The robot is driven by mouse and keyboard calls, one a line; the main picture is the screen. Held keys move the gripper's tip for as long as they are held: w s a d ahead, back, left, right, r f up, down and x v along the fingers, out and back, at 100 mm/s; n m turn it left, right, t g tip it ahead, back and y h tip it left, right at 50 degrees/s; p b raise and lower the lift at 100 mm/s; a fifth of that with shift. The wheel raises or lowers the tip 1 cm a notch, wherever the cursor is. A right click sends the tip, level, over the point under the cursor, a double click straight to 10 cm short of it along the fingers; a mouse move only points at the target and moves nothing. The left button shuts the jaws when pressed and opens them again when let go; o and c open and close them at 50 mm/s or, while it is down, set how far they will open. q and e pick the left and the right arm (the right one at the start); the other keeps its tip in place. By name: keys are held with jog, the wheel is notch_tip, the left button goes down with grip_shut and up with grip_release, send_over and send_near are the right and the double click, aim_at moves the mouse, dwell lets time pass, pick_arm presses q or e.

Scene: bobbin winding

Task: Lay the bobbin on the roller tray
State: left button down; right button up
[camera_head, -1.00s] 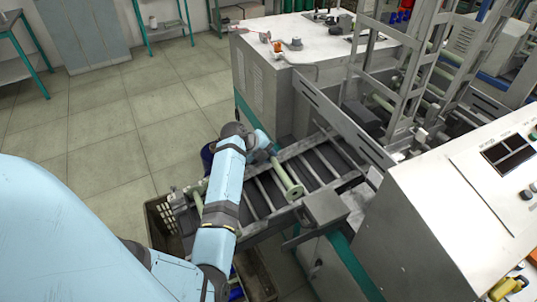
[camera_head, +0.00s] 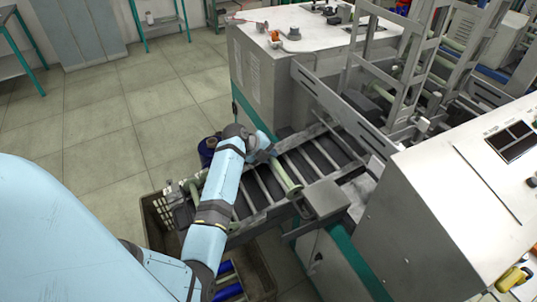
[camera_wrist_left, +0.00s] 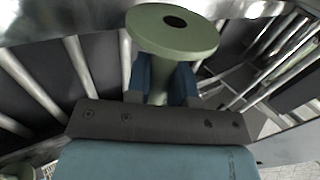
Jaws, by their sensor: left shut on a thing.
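A pale green bobbin (camera_head: 284,178) with a round end flange is held over the roller tray (camera_head: 257,222). My left gripper (camera_head: 272,161) is partly hidden behind its wrist in the head view. In the left wrist view, its two blue fingers (camera_wrist_left: 160,88) are shut around the bobbin's core, just below the flange (camera_wrist_left: 172,28). Tray rollers (camera_wrist_left: 76,60) show on both sides of the bobbin. I cannot tell whether the bobbin touches the rollers. My right gripper is not in view.
Another green bobbin (camera_head: 193,193) is at the tray's left end, partly behind my arm. A plastic crate (camera_head: 155,218) stands below that end. A grey machine cabinet (camera_head: 265,90) and a control console (camera_head: 455,205) flank the tray. Open floor lies to the left.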

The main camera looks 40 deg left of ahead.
pick_arm(q)
grip_release()
dwell(0.6)
dwell(0.3)
dwell(0.7)
